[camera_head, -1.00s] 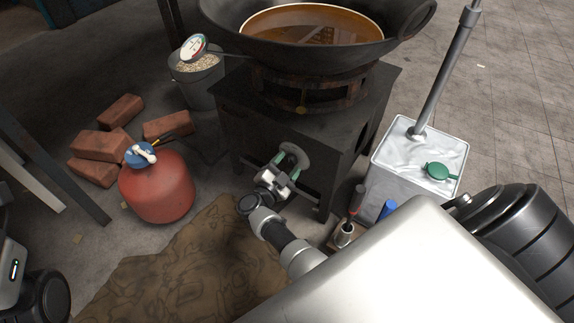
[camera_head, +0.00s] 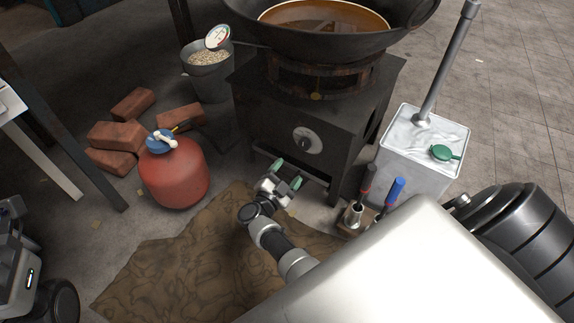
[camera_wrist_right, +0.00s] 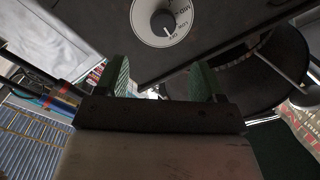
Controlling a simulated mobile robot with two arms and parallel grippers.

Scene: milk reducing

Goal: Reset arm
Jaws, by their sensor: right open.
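My right gripper (camera_head: 287,174) is open and empty, in front of the black stove (camera_head: 350,115) and below its round control knob (camera_head: 306,139). Its two green-padded fingers also show apart in the right wrist view (camera_wrist_right: 160,80), with nothing between them. The knob, a black grip on a pale dial, shows beyond the fingers at the top of the wrist view (camera_wrist_right: 162,20). The gripper is apart from the knob. Parts of my left arm show at the left edge of the head view, but its gripper does not.
A black wok (camera_head: 245,12) of orange-brown liquid sits on the stove. A red gas bottle (camera_head: 175,178) and several bricks (camera_head: 117,136) stand left. A brown cloth (camera_head: 165,255) lies below. A metal can (camera_head: 405,165) and screwdriver-like tools (camera_head: 396,192) are to the right.

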